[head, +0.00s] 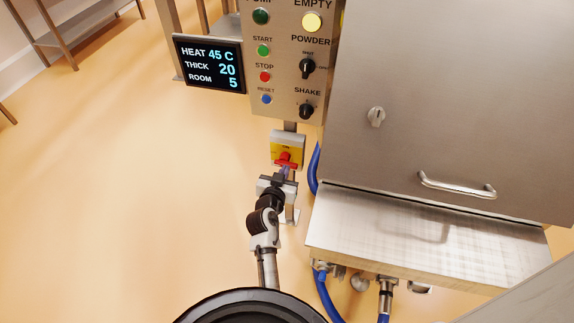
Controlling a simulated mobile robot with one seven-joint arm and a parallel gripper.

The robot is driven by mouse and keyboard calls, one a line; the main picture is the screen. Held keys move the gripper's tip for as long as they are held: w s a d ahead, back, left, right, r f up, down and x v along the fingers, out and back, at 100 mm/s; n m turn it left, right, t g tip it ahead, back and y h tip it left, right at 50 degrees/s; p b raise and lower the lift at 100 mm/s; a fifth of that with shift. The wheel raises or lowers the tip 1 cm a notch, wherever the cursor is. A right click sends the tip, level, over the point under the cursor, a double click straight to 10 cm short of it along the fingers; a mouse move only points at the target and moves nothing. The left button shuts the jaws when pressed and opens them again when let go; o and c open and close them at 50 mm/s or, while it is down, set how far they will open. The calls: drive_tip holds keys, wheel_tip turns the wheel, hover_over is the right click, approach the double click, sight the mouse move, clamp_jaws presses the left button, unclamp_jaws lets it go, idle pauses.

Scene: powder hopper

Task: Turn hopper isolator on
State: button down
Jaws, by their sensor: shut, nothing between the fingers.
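The hopper isolator (287,149) is a yellow box with a red rotary handle, mounted on a post below the control panel. Its red handle (287,159) is partly covered by the tip of my gripper, and its exact angle is hard to read. My gripper (286,172) is shut with nothing between its fingers. Its fingertips are at the lower edge of the red handle in the picture; I cannot tell whether they touch it.
The control panel (284,84) with buttons and knobs stands above the isolator, with a display (209,64) at its left. The steel hopper cabinet (440,130) and its ledge (420,240) are close at the right. A blue hose (314,170) runs beside the isolator.

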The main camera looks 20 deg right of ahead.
sight(287, 161)
drive_tip(key=w+d+f, duration=0.3)
drive_tip(key=w+f, duration=0.2)
drive_tip(key=shift+w+d+f+p, duration=0.2)
drive_tip(key=shift+w+f+p, duration=0.1)
drive_tip(key=shift+f, duration=0.1)
idle(0.4)
drive_tip(key=shift+b, duration=0.45)
drive_tip(key=shift+d+m, duration=0.1)
drive_tip(key=shift+m, duration=0.2)
